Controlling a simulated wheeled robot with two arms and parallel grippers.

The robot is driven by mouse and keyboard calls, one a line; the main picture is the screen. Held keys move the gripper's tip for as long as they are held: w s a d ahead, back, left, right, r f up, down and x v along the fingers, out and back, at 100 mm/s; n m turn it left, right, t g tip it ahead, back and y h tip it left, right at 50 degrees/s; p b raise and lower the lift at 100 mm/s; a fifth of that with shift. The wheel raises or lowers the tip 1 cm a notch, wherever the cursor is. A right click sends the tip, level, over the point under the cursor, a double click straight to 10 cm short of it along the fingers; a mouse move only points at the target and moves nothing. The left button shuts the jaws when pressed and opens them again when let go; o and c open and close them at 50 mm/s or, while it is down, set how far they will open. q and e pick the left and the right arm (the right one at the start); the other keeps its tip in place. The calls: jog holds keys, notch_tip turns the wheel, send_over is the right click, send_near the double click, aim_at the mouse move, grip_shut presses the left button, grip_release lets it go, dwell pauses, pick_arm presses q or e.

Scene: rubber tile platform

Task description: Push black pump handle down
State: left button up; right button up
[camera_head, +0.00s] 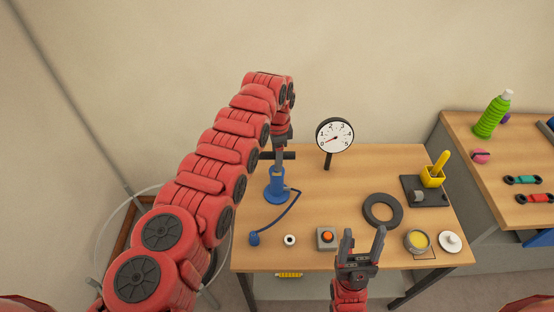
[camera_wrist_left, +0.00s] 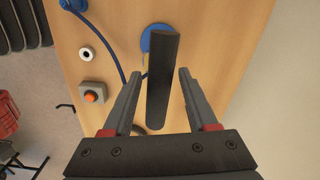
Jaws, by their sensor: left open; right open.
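The pump has a blue body (camera_head: 277,187) standing on the left part of the wooden table, with a black crossbar handle (camera_head: 289,155) above it. The handle is raised on its rod. My left gripper (camera_head: 280,143) is over the handle, pointing down. In the left wrist view the black handle (camera_wrist_left: 163,85) lies lengthwise between the two open fingers, with a gap on each side. The blue base shows beneath it. My right gripper (camera_head: 364,236) is open and empty over the table's front edge, away from the pump.
A blue hose (camera_head: 283,213) runs from the pump to the front left. A round gauge (camera_head: 334,136) stands to the right. An orange button box (camera_head: 327,237), a white ring (camera_head: 290,240), a black ring (camera_head: 383,211) and a yellow-filled tin (camera_head: 418,241) are on the table.

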pick_arm(q)
notch_tip(320, 180, up, 10)
jog(key=shift+d+f+b, duration=0.1)
jog(key=shift+b, duration=0.9)
jog(key=r+p, duration=0.2)
jog(key=r, duration=0.1)
jog(key=r+p, duration=0.3)
jog(key=shift+s+a, duration=0.1)
jog(key=shift+a, duration=0.1)
jog(key=shift+f, duration=0.1)
